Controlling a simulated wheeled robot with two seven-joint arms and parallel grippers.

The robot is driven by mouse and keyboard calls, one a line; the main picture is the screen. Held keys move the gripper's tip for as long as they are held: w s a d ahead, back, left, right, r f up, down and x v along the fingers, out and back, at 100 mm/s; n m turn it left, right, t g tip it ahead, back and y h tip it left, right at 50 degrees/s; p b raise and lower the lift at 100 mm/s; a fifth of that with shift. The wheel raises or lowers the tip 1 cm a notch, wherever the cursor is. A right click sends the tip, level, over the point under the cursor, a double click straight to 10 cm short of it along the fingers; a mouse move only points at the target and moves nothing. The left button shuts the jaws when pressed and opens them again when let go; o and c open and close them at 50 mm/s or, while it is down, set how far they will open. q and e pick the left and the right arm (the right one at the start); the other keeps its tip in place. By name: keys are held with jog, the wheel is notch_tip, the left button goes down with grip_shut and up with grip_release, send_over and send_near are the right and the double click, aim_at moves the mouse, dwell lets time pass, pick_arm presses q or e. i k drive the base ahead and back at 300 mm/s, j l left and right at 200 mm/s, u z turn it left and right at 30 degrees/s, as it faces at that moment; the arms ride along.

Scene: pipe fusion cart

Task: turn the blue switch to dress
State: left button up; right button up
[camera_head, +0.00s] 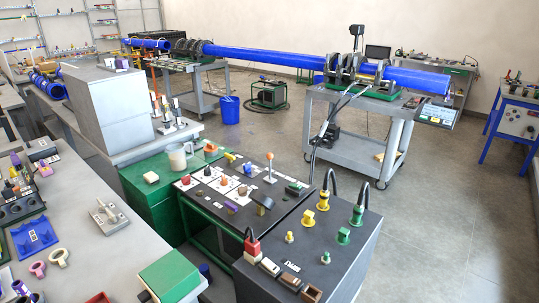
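A black control panel (212,221) slopes on the cart at the lower middle. It carries an orange ball lever (269,167), several small knobs on white label plates, a purple piece (232,207) and a dark lever-like piece (263,204). Neither of my grippers is in view.
A grey bench (105,255) at left holds a blue bracket (36,236), a green block (168,277) and loose tools. A long blue pipe (265,56) spans carts behind. A blue bucket (229,109) stands on the floor. Floor at right is clear.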

aim_at(247, 167)
jog(key=l+z, duration=0.1)
jog(key=z, duration=0.15)
jog(key=l+z, duration=0.15)
jog(key=z, duration=0.15)
jog(key=i+l+z, duration=0.3)
jog(key=i+l, duration=0.3)
jog(key=l, duration=0.2)
jog(key=i+l+z, duration=0.35)
jog(key=i+l, duration=0.3)
jog(key=i+l+z, duration=0.1)
jog(key=i+z, duration=0.15)
jog(key=i, duration=1.4)
jog(key=i+u, duration=0.95)
jog(key=i+l+u, duration=0.3)
jog(key=u, duration=0.15)
jog(key=i, duration=0.1)
